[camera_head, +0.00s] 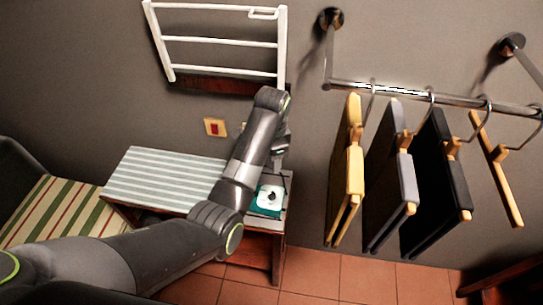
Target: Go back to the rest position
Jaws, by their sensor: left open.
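My left arm reaches in from the bottom left and bends up toward the wall. My left gripper (279,160) hangs down from its end, above the right side of a small table, partly hidden behind my own arm links. It is open, and I see nothing held in it. My right gripper is not in view.
The low table (165,180) has a striped top; a teal and white item (268,201) sits at its right end. A white rack (220,42) hangs above. At right, a wall rail (430,97) carries several wooden hangers, some with cloths. A striped seat (55,213) stands left.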

